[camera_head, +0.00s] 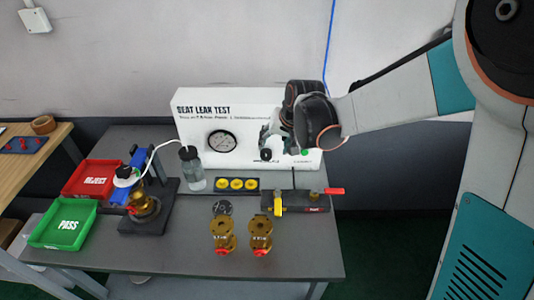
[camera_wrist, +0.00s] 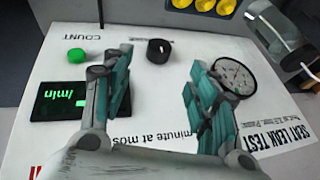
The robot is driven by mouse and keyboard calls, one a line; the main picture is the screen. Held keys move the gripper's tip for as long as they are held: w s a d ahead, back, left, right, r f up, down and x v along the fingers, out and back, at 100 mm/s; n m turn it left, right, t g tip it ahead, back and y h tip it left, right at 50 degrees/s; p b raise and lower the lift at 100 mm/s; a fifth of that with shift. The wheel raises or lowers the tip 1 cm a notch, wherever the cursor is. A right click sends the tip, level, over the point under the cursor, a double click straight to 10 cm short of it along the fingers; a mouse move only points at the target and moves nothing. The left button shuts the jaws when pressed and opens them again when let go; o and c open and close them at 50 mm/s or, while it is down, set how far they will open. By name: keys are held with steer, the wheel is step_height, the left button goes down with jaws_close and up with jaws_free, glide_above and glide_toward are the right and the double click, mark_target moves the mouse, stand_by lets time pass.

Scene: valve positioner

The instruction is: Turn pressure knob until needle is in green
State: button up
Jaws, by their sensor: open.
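The white test panel (camera_head: 200,165) stands at the back of the table. Its round pressure gauge (camera_head: 222,141) has a white face and dark rim; it also shows in the wrist view (camera_wrist: 236,76), partly behind a finger. The needle and any green band are too small to read. The black knob (camera_head: 266,155) sits low on the panel, right of the gauge; in the wrist view the black knob (camera_wrist: 159,50) lies beyond and between the fingertips. My gripper (camera_head: 275,140) is open and empty in front of the panel. No finger visibly touches the knob.
A green button (camera_wrist: 76,55) and a dark display (camera_wrist: 65,101) are on the panel near my fingers. Yellow caps (camera_head: 237,184), brass valves (camera_head: 222,235) and a red-handled fixture (camera_head: 310,200) stand below. Red (camera_head: 92,178) and green (camera_head: 65,224) trays are left.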

mark_target(267, 156)
steer(key=b+x, duration=0.3)
steer(key=x, duration=0.8)
steer(key=shift+r, duration=0.1)
steer(key=c, duration=1.1)
